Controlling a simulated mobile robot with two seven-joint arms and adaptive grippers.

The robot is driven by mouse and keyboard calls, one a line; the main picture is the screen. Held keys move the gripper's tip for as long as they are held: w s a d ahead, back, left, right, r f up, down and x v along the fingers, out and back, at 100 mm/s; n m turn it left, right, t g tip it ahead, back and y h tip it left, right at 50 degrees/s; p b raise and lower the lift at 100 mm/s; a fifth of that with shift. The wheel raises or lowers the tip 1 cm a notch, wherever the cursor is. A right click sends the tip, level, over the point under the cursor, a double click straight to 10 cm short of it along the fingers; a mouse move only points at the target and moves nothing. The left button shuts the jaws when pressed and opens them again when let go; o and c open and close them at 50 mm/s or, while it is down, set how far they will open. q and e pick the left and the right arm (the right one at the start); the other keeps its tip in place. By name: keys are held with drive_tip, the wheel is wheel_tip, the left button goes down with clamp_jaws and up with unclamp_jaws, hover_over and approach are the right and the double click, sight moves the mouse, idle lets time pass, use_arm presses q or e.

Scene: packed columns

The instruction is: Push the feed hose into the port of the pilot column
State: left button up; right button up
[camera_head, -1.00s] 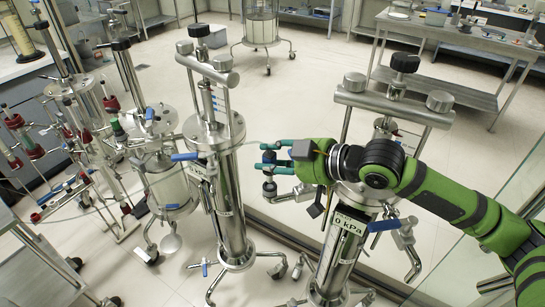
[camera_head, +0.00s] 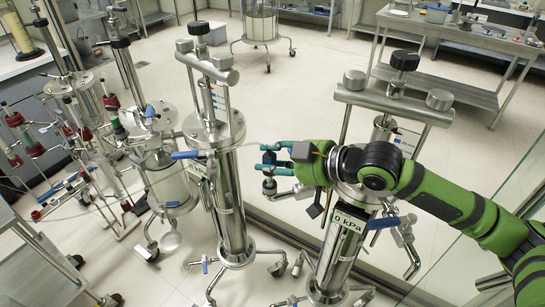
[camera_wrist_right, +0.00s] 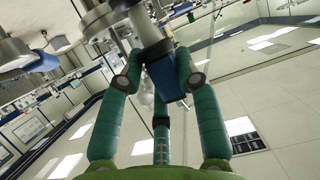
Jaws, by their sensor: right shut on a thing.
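My right gripper (camera_head: 267,166) has teal fingers and reaches in from the right, between two steel columns. In the right wrist view its fingers close around a blue piece (camera_wrist_right: 165,76) with a grey cylinder (camera_wrist_right: 150,32) beyond it. The right column (camera_head: 340,255) carries a "0 kPa" label (camera_head: 347,220) and stands partly behind my arm. I cannot tell which column is the pilot one. The port and hose tip are not clear. My left gripper is not in view.
Glass columns with red clamps (camera_head: 32,148) crowd the left. Blue valve handles (camera_head: 384,222) and (camera_head: 185,155) stick out from the columns. A steel bench (camera_head: 455,50) stands at the back right. The floor behind the columns is largely clear. Glass panels stand at the right.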

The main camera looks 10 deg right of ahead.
drive_tip(key=shift+f+b, duration=0.5)
drive_tip(key=shift+f, duration=0.8)
drive_tip(key=o, duration=1.2)
drive_tip(key=shift+d, duration=0.1)
drive_tip(key=shift+v, duration=5.95)
